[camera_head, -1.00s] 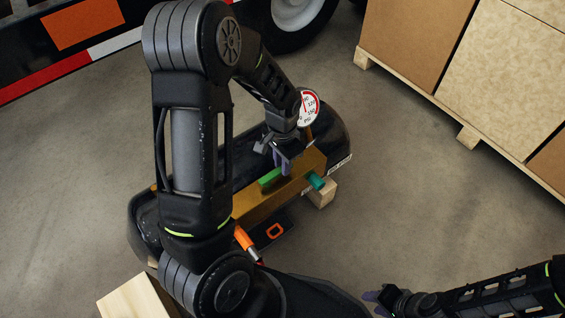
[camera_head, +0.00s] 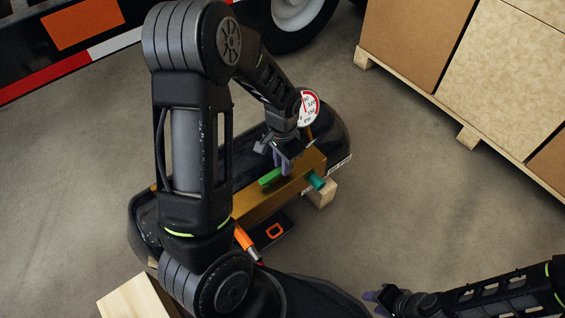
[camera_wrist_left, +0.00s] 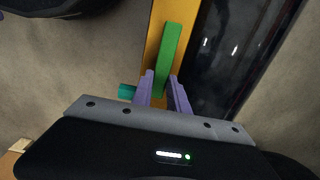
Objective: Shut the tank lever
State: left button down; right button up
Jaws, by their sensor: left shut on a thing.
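The black tank (camera_head: 336,126) lies on the floor with a yellow-brown bar (camera_head: 262,201) along its near side. The green lever (camera_head: 270,177) lies along the bar; it also shows in the left wrist view (camera_wrist_left: 170,52). My left gripper (camera_head: 283,168) is at the lever's right end. In the left wrist view its purple fingers (camera_wrist_left: 163,92) stand on both sides of the lever's near end, shut on it. My right gripper (camera_head: 374,298) is at the bottom right, away from the tank; its jaws are too small to judge. My left arm hides much of the tank.
A round gauge (camera_head: 309,107) stands on the tank, and a teal fitting (camera_head: 316,181) sticks out of the bar. Wooden blocks (camera_head: 323,196) support the tank. Boxes on a pallet (camera_head: 468,137) stand at the right, a truck wheel (camera_head: 297,12) behind. Floor between is clear.

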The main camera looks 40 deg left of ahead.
pick_arm(q)
jog(key=shift+d+m, duration=0.15)
jog(key=shift+m, duration=0.15)
jog(key=m, duration=0.1)
jog(key=d+m+p, duration=0.1)
jog(key=m, duration=0.1)
jog(key=shift+s+d+r, duration=0.1)
jog(key=shift+s+d, duration=0.05)
jog(key=shift+s, duration=0.25)
jog(key=shift+s+d+m+p, duration=0.3)
jog(key=shift+s+m+p, duration=0.75)
jog(key=shift+m, duration=1.35)
jog(key=shift+s+d+m+p, duration=0.35)
jog(key=shift+s+m+p, duration=0.65)
jog(key=shift+m, duration=1.4)
jog(key=shift+s+d+m+p, duration=0.3)
jog(key=shift+s+m+p, duration=0.75)
jog(key=shift+m, duration=1.35)
jog(key=shift+w, duration=0.2)
jog(key=c, duration=1.3)
grip_release()
